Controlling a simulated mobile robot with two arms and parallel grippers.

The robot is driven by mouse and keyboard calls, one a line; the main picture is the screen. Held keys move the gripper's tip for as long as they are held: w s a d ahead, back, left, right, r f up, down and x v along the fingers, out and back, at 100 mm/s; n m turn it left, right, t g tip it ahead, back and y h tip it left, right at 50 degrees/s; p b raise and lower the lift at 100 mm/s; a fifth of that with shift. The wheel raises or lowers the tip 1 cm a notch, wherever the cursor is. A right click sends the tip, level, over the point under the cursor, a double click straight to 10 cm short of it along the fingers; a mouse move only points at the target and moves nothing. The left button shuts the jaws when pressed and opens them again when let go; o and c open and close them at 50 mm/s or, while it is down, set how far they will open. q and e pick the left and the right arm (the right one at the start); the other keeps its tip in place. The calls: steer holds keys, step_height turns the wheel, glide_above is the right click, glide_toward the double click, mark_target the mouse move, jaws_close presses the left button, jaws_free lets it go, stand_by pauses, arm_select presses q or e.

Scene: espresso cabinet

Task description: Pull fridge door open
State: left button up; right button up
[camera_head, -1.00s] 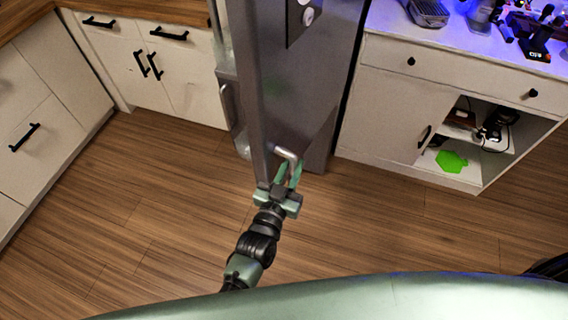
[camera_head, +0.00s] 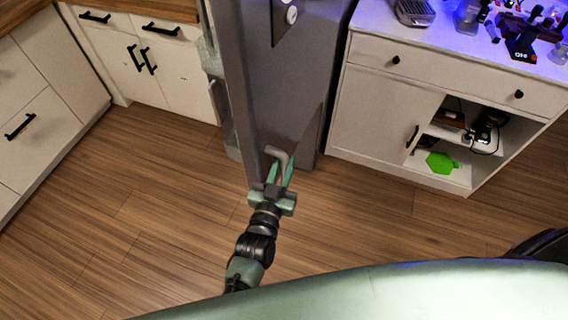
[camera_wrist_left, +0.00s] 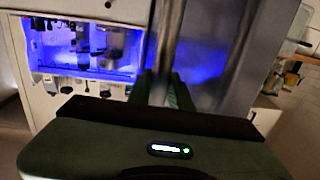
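The grey fridge door (camera_head: 292,95) stands swung out from the fridge, with its edge toward me and its inner shelves (camera_head: 218,100) showing at its left. Its bent metal handle (camera_head: 278,156) is low on the door's face. My left gripper (camera_head: 281,170) is at the handle, its two green fingers spread apart with a gap between them. In the left wrist view the handle bar (camera_wrist_left: 161,88) runs upright between the fingers, blurred; contact cannot be made out. My right gripper is in neither view.
A white cabinet (camera_head: 385,110) with an open shelf and coffee gear on top stands to the right. White drawers and cupboards (camera_head: 165,75) line the left and back. The wooden floor (camera_head: 150,215) in front is clear.

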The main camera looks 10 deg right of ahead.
arm_select(q)
steer(key=o, duration=0.4)
steer(key=shift+r, duration=0.15)
steer(key=shift+d, duration=0.1)
steer(key=b+v, duration=0.1)
steer(key=v, duration=0.6)
steer(key=shift+s+a, duration=0.25)
steer(key=shift+s, duration=0.05)
